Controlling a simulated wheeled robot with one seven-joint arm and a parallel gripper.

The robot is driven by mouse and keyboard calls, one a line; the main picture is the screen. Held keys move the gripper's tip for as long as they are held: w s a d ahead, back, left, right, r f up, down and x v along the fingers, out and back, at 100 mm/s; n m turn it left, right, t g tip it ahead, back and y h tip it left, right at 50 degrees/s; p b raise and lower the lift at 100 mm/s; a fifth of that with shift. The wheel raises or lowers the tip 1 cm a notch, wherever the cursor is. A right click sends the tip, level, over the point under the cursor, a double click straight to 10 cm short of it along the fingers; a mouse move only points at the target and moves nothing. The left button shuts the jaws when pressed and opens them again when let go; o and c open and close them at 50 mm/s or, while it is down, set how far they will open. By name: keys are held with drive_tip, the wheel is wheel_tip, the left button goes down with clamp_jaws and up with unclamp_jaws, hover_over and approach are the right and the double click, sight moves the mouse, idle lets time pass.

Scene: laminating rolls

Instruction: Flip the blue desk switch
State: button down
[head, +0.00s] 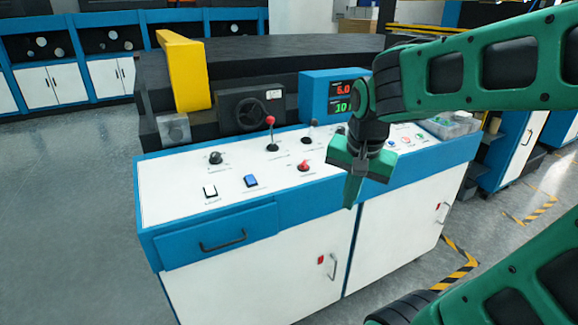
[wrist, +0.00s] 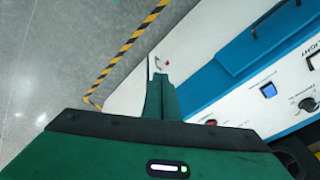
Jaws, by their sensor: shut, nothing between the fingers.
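The blue desk switch (head: 251,181) sits on the white top of the control desk (head: 178,230), near its front edge, to the right of a white switch (head: 210,191). It also shows in the wrist view (wrist: 268,90), at the right, lit blue. My gripper (head: 350,205) points down in front of the desk's front edge, to the right of the blue switch and apart from it. In the wrist view my gripper (wrist: 158,78) shows its fingers together, with nothing between them. I cannot tell which way the blue switch is tipped.
A red-topped lever (head: 270,122), a red knob (head: 304,165) and a black knob (head: 215,157) stand on the desk top. A blue display box (head: 325,95) and a yellow guard (head: 183,70) stand behind. The floor at the left (head: 70,200) is clear.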

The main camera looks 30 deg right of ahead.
drive_tip(key=s+f+n+g, duration=0.1)
drive_tip(key=s+f+n, duration=0.1)
drive_tip(key=s, duration=0.4)
drive_tip(key=s+d+f+n+g+y, duration=0.1)
drive_tip(key=s+n, duration=0.1)
drive_tip(key=s, duration=0.4)
drive_tip(key=shift+s+d+f+n, duration=0.15)
drive_tip(key=shift+d+f+n, duration=0.1)
drive_tip(key=shift+f+n, duration=0.15)
drive_tip(key=shift+d, duration=0.1)
